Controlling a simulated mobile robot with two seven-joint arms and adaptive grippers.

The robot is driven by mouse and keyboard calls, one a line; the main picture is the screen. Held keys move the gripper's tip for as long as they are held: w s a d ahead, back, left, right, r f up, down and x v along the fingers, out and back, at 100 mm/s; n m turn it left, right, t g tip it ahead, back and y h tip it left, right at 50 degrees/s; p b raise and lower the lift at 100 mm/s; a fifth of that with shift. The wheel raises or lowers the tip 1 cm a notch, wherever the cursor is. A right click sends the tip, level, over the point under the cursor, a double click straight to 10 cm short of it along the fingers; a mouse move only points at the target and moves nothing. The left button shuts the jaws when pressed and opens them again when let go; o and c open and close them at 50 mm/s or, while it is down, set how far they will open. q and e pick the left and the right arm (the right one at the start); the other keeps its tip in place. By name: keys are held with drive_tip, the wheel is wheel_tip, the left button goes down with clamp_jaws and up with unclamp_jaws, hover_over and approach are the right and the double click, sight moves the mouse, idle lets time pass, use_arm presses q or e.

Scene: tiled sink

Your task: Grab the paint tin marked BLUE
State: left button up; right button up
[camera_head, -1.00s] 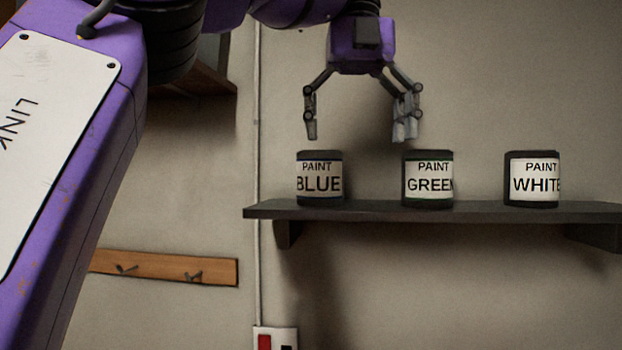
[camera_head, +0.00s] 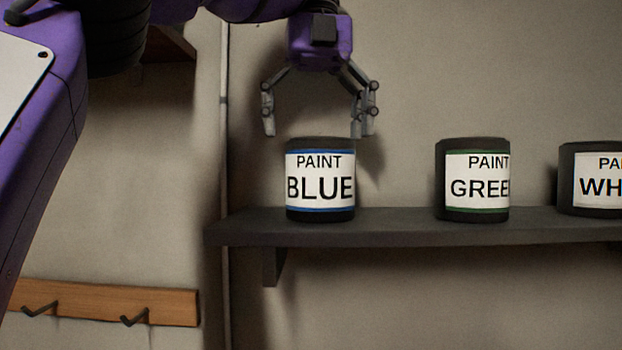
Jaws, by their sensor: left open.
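The paint tin marked BLUE (camera_head: 320,180) stands upright at the left part of a dark wall shelf (camera_head: 400,231). It is a dark tin with a white label edged in blue. My left gripper (camera_head: 317,133) points down from above with its fingers spread, open and empty. Its fingertips are around the height of the BLUE tin's top, one to the left of the tin and one over its right side in the picture. I cannot tell whether they touch it or how far in depth they are from it. My right gripper is not in view.
A tin marked GREEN (camera_head: 476,180) stands to the right on the same shelf. A tin marked WHITE (camera_head: 597,178) is cut off at the right edge. A wooden hook rail (camera_head: 105,302) is on the wall at lower left. The shelf between the tins is clear.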

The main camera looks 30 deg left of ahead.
sight(320, 181)
use_arm(q)
drive_tip(key=shift+s+d+f, duration=0.15)
drive_tip(key=shift+d+f, duration=0.15)
drive_tip(key=shift+f, duration=0.5)
drive_tip(key=shift+a+f, duration=0.15)
drive_tip(key=shift+f, duration=0.3)
drive_tip(key=shift+s+f, duration=0.1)
drive_tip(key=shift+f, duration=2.5)
drive_tip(key=shift+d, duration=0.2)
drive_tip(key=c, duration=2.1)
